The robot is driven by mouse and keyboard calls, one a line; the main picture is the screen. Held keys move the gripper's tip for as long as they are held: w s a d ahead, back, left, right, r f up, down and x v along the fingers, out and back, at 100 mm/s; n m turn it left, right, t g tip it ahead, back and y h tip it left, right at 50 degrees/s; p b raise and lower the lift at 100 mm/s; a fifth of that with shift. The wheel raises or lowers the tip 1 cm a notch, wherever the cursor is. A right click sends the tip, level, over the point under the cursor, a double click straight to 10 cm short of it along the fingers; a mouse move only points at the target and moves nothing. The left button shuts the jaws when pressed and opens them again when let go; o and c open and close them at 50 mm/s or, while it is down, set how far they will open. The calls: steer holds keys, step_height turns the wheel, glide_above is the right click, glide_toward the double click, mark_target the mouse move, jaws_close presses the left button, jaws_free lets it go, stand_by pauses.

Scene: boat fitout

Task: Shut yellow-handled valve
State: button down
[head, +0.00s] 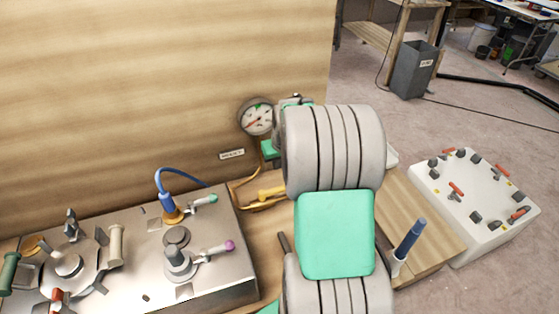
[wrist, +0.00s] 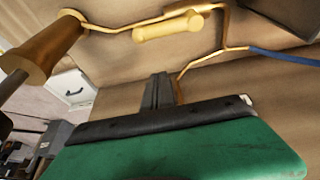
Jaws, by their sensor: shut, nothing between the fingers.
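The yellow valve handle (head: 272,191) shows in the head view left of my arm, beside brass piping near the wooden wall. In the wrist view the yellow handle (wrist: 168,27) is a rounded bar lying roughly level at the top, alongside a bent brass pipe (wrist: 205,60). My gripper (wrist: 160,80) shows as dark fingers together, pointing up in the picture. They hold nothing and stand apart from the handle, below it in the picture. In the head view my arm hides the fingers and part of the valve surroundings.
A dial gauge (head: 257,117) sits on the wall above the valve. A blue-handled lever (head: 409,240) and a white switch box (head: 474,205) are to the right.

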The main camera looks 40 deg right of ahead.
mark_target(274, 192)
steer(key=f, duration=0.1)
steer(key=s+f+p, duration=0.1)
steer(key=f, duration=0.1)
steer(key=s+f, duration=0.1)
steer(key=f, duration=0.1)
steer(key=shift+a+f, duration=0.15)
steer(key=shift+a, duration=0.1)
